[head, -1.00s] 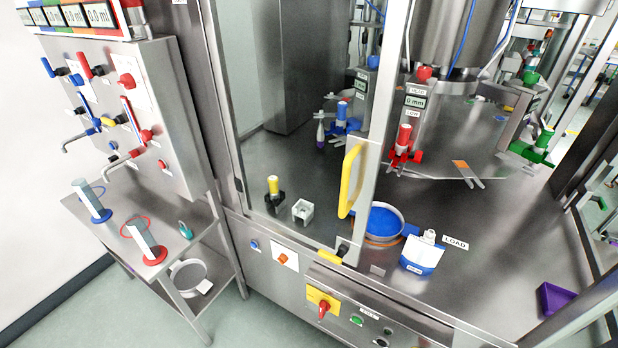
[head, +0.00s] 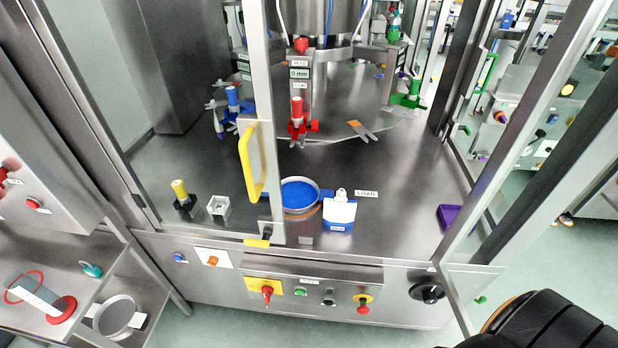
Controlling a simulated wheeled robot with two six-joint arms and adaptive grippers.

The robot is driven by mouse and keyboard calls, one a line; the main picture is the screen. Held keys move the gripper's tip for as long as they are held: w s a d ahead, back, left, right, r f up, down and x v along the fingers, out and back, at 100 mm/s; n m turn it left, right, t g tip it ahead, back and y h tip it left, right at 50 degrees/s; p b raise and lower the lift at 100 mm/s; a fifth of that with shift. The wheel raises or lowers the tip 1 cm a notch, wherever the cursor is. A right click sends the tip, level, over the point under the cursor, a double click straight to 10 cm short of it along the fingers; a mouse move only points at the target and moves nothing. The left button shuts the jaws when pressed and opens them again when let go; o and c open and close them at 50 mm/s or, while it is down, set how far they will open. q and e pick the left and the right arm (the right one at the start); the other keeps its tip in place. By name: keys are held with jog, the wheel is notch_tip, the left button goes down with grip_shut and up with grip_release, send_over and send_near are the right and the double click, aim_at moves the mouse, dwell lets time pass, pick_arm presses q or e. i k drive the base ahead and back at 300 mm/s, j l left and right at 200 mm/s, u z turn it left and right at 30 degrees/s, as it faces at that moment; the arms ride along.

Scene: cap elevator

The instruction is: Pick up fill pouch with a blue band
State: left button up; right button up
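The fill pouch with a blue band (head: 340,212) stands upright on the steel deck of the machine, near the front edge and in front of the LOAD label (head: 367,194). It is white with a white cap on top and a blue lower part. A blue-filled round dish (head: 299,194) is just left of it. Neither gripper shows in the head view. A dark rounded shape at the bottom right seems to be part of my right arm.
A door frame with a yellow handle (head: 250,162) stands left of the dish. A purple tray (head: 453,218) lies to the right on the deck. The front panel has a red knob (head: 267,292) and several buttons. Deck between pouch and purple tray is clear.

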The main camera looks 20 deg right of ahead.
aim_at(339, 214)
jog(key=i+j, duration=0.55)
jog(key=j, duration=0.15)
jog(key=i+j, duration=0.55)
jog(key=j, duration=0.15)
jog(key=z, duration=1.7)
